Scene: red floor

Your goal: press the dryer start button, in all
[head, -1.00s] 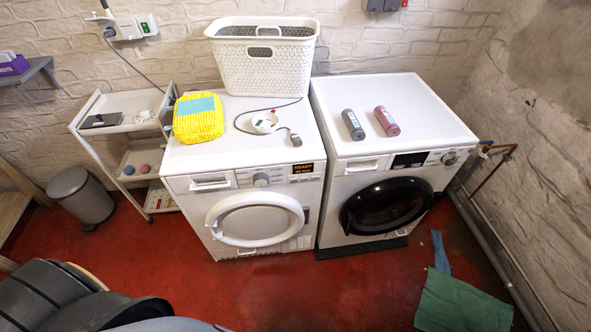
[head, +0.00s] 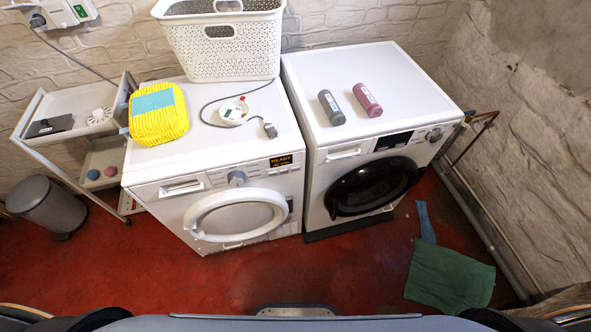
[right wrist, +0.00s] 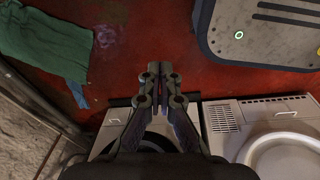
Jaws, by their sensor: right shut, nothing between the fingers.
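The left machine (head: 160,193) has a white ring door, a dial (head: 237,178) and a lit orange display (head: 281,161) reading READY. Small controls sit by the display, too small to tell which is the start button. The right machine (head: 320,178) has a black round door and a dark display. Which is the dryer is not labelled legibly. My right gripper (right wrist: 160,74) is shut and empty in the right wrist view, above the red floor, apart from the machines' fronts. My left gripper is in neither view.
A green cloth (head: 448,277) lies on the floor.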

